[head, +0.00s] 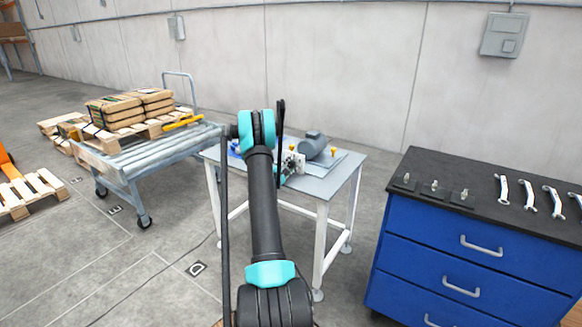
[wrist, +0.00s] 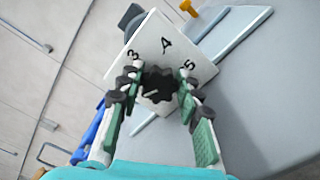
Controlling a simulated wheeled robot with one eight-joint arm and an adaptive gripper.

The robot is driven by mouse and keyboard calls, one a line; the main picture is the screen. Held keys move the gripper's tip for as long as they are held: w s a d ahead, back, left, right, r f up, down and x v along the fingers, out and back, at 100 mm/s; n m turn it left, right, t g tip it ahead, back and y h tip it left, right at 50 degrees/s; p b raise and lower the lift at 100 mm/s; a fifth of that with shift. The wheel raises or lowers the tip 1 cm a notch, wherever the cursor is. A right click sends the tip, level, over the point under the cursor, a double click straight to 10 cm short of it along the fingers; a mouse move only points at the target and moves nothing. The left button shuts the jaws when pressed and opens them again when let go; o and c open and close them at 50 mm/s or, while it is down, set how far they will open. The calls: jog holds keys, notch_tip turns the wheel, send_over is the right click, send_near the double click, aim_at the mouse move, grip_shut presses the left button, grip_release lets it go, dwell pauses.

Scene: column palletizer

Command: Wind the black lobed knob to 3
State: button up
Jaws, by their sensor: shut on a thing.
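The black lobed knob (wrist: 159,85) sits on a white square dial plate (wrist: 166,28), seen close in the wrist view. The numbers 3, 4 and 5 show on the plate around the knob: 3 to the left, 4 above, 5 to the right. A pale mark shows on the knob's face, toward its lower left. My gripper (wrist: 160,79) is shut on the knob, one finger on each side.
The plate stands on a light grey table (head: 336,187) with a grey motor-like body (head: 314,146) behind it. A blue drawer cabinet (head: 450,262) with wrenches on its black top stands at right. A roller cart (head: 158,158) with stacked sacks stands at left.

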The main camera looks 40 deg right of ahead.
jog(key=m, duration=0.6)
jog(key=shift+s+f+m, duration=0.1)
jog(key=shift+f+m, duration=0.1)
jog(key=shift+m, duration=0.1)
jog(key=m, duration=0.6)
jog(key=shift+f, duration=0.1)
jog(key=shift+m, duration=0.4)
jog(key=o, duration=1.2)
jog(key=shift+a, duration=0.15)
jog(key=v, duration=1.1)
jog(key=shift+a, duration=0.4)
